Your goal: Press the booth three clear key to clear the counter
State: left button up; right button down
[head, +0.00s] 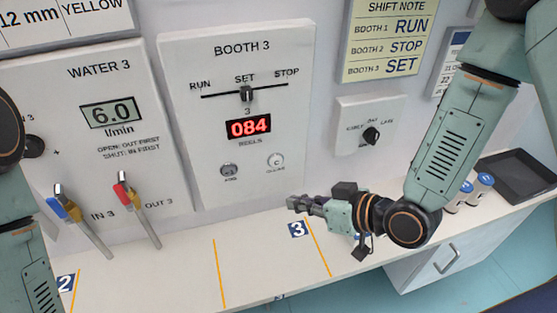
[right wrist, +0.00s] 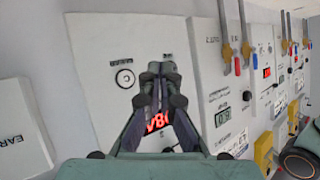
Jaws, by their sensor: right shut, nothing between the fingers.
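The booth 3 panel (head: 210,120) stands on the wall behind the counter. Its slider (head: 247,93) is at SET, and its red counter display (head: 249,127) reads 084. The pale round clear key (head: 276,162) is at the lower right of the panel, beside a darker key (head: 229,170). My right gripper (head: 294,203) is shut and empty, below and to the right of the clear key and apart from it in the picture. In the right wrist view the clear key (right wrist: 124,78) shows left of the shut fingertips (right wrist: 158,70), which hide part of the display. My left gripper is out of view.
The water 3 panel (head: 98,140), with a blue-handled valve (head: 75,218) and a red-handled valve (head: 137,210), is to the left. A small knob box (head: 352,125) is right of booth 3. Cans (head: 481,188) and a dark tray (head: 520,170) stand at the counter's right end.

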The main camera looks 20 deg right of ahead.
aim_at(276, 162)
jog(key=w+b, duration=0.1)
jog(key=w, duration=0.8)
jog(key=shift+a, duration=0.2)
jog(key=shift+w+a+f, duration=0.1)
jog(key=shift+w+a, duration=0.05)
dwell(0.3)
dwell(0.4)
jog(key=shift+w, duration=0.1)
dwell(0.4)
